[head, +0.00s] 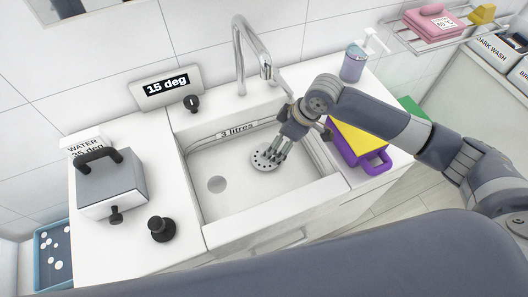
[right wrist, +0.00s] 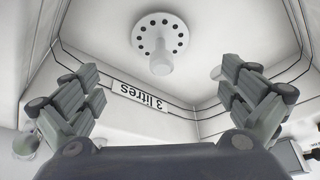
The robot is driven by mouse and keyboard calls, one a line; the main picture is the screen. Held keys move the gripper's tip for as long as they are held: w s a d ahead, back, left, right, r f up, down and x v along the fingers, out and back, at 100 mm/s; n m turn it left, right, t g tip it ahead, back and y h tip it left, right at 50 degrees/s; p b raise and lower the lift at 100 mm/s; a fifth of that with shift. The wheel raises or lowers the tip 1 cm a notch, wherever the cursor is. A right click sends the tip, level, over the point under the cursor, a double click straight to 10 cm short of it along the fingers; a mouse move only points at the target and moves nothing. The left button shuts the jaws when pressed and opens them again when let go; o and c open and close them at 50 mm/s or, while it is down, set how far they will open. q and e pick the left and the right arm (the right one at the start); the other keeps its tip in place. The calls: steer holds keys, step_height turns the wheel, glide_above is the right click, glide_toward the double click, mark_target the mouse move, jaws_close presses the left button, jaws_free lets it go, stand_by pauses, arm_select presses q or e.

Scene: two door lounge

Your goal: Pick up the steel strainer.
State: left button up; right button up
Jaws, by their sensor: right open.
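The steel strainer (head: 265,160) is a round disc with a ring of holes, on the floor of the white sink (head: 225,197). It also shows in the right wrist view (right wrist: 160,32), with its pale knob standing up from the middle. My right gripper (head: 279,155) reaches down into the sink and partly covers the strainer in the head view. In the right wrist view its two fingers (right wrist: 165,95) are wide apart, with the knob between and beyond them. The gripper is open and empty. My left gripper is not in view.
A tap (head: 240,55) arches over the back of the sink. Left of it are a grey box with a black handle (head: 110,183) and a black plunger-like knob (head: 160,229). A purple and yellow container (head: 372,163) and a soap dispenser (head: 354,63) stand on the right.

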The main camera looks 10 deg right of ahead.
mark_target(260, 164)
steer(key=x, duration=0.5)
steer(key=shift+s+a, duration=0.1)
steer(key=p+x, duration=0.1)
steer(key=x, duration=0.3)
steer(key=shift+f, duration=0.75)
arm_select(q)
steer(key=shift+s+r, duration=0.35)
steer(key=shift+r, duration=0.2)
arm_select(e)
steer(key=c, duration=1.2)
steer(key=shift+r, duration=0.1)
